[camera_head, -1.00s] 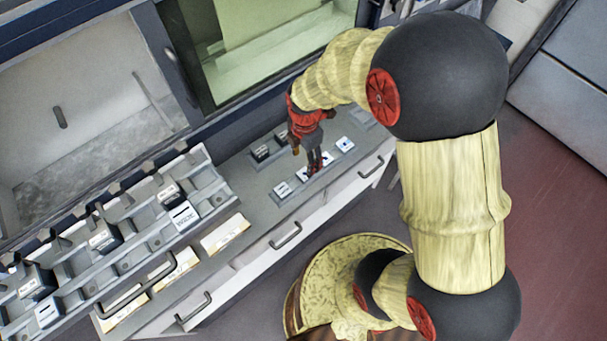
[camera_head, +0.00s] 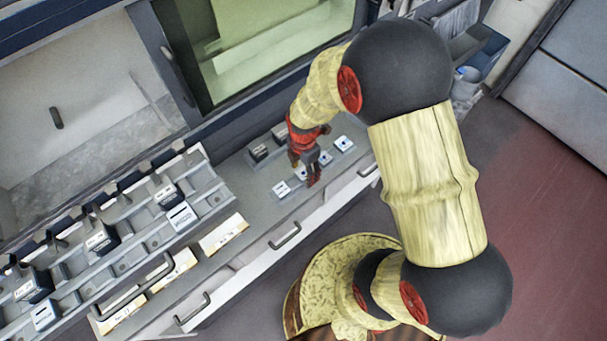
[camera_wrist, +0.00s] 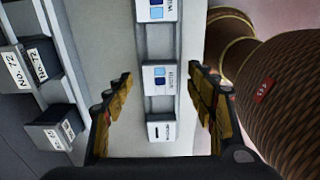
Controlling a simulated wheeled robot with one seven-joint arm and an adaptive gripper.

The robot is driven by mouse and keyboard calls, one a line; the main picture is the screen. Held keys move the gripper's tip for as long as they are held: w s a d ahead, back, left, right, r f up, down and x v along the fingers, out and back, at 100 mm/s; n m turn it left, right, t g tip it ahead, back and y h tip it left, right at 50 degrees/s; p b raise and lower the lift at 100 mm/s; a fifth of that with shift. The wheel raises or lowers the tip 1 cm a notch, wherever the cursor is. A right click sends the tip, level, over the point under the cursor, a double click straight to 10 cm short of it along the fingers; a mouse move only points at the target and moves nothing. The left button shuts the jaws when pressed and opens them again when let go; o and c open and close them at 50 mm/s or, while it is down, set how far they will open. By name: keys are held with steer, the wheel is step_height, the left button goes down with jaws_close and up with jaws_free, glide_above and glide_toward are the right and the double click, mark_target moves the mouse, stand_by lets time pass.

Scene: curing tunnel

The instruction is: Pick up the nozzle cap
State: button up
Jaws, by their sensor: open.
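No item can be told for certain as the nozzle cap. Small white-topped boxes stand in a row on a rail on the bench. In the wrist view, one with blue squares on its label (camera_wrist: 160,78) appears between my fingertips, another like it (camera_wrist: 157,10) is at the top, and one with a dark mark (camera_wrist: 161,130) is nearer the palm. The row also shows in the head view, with one box (camera_head: 281,189) left of my gripper and another (camera_head: 343,143) to the right. My gripper (camera_wrist: 160,73) is open and empty, pointing down over the row.
Dark boxes with white labels (camera_head: 259,152) stand behind the row; two marked "No. 72" (camera_wrist: 38,58) show in the wrist view. A stepped rack (camera_head: 150,225) with more boxes is at the left. Drawers with handles (camera_head: 285,237) run along the bench front. My base is close by.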

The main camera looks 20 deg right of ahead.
steer(key=shift+c, duration=1.1)
steer(key=c, duration=1)
steer(key=shift+r, duration=0.15)
steer(key=shift+c, duration=0.2)
